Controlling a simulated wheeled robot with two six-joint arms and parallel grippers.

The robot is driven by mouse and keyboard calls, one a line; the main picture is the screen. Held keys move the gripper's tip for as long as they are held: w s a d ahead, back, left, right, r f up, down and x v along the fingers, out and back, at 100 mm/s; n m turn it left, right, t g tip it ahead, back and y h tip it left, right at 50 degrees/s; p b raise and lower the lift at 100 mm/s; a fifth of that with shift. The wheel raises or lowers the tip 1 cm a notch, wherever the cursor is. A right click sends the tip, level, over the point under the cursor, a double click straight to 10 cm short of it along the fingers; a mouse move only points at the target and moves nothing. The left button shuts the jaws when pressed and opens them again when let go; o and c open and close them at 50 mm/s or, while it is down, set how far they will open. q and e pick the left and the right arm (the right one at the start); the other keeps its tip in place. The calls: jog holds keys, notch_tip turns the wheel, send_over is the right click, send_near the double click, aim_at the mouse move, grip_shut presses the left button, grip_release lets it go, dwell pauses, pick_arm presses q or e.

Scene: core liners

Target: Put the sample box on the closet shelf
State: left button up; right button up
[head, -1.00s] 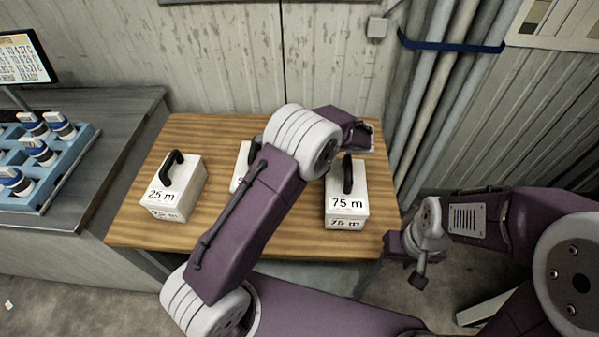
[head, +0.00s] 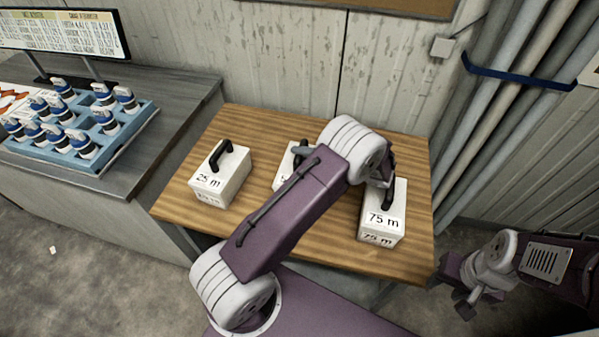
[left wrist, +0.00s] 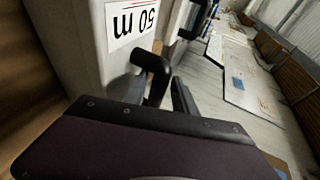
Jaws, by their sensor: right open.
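Three white boxes with black handles and depth labels stand on the wooden table: the 25 m box (head: 220,178) at left, the middle box (head: 284,176) partly hidden by my left arm, and the 75 m box (head: 383,222) at right. In the left wrist view the 50 m box (left wrist: 83,45) is close, its label upside down, with its black handle (left wrist: 152,68) right at my left gripper (left wrist: 160,95). Whether the jaws grip the handle is unclear. In the head view the left jaws are mostly hidden. My right gripper (head: 462,290) is open and empty, right of the table.
A grey counter (head: 165,125) at left holds a blue tray (head: 100,165) of white-and-blue capped containers and a display board (head: 65,35). Pipes (head: 500,110) run down the wall at right. No closet shelf is identifiable in the head view.

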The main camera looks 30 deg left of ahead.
pick_arm(q)
jog(key=shift+a+f, duration=0.15)
jog(key=shift+a, duration=0.3)
grip_shut()
dwell(1.1)
